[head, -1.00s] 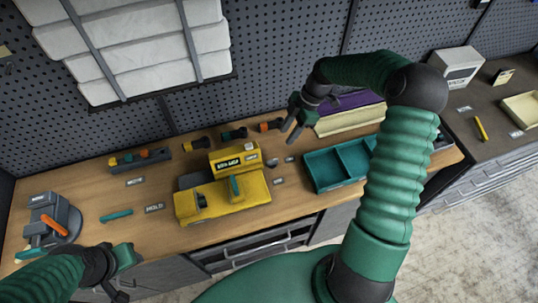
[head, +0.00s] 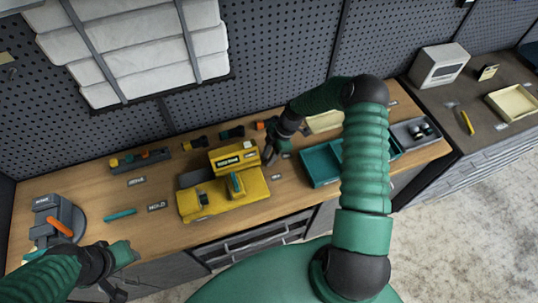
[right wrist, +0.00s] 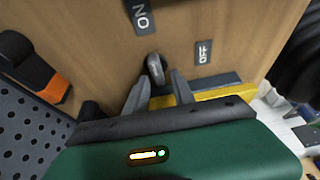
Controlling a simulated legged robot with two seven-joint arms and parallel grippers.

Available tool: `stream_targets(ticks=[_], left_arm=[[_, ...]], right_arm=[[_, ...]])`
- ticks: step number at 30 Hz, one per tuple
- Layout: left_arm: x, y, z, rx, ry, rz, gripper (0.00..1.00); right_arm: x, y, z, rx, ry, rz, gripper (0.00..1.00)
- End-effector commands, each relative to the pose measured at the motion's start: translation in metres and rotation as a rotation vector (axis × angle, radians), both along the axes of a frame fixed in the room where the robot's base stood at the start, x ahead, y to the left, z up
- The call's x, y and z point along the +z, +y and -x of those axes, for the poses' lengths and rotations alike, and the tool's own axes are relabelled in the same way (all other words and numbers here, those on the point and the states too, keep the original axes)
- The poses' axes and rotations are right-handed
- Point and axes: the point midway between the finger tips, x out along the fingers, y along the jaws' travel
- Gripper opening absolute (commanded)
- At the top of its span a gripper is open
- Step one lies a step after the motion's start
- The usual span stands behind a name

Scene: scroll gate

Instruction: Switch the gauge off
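The yellow gauge (head: 222,203) with a small display (head: 236,160) stands mid-bench in the head view. My right gripper (head: 269,155) points down just right of it. In the right wrist view, a small grey switch lever (right wrist: 155,68) stands between the ON label (right wrist: 141,18) and the OFF label (right wrist: 203,52). My right gripper (right wrist: 158,88) is open, its two fingers either side of the lever's near end; contact cannot be told. The gauge's yellow edge (right wrist: 225,92) shows beside the fingers. My left gripper (head: 122,268) is at the bench's front left, its fingers unclear.
A teal divided tray (head: 320,167) lies right of the gauge. Several dark and orange tools (head: 232,132) lie behind it. A teal stick (head: 120,214) and a grey device with an orange handle (head: 60,226) are at left. A pegboard wall (head: 290,60) rises behind.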

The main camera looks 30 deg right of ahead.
Motion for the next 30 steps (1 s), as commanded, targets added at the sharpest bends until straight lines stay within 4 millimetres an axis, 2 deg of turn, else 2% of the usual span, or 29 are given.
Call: stream_targets(ticks=[1, 6, 30], left_arm=[[-0.0001, 0.0000, 0.0000, 0.000, 0.000, 0.000, 0.36], [0.0000, -0.0001, 0.0000, 0.000, 0.000, 0.000, 0.36], [-0.0018, -0.0002, 0.0000, 0.000, 0.000, 0.000, 0.36]], right_arm=[[-0.0008, -0.0021, 0.0001, -0.001, 0.000, -0.001, 0.22], [-0.0015, -0.0049, 0.0001, -0.003, 0.000, -0.003, 0.00], [-0.0012, -0.0077, 0.0004, -0.048, -0.003, 0.004, 0.00]])
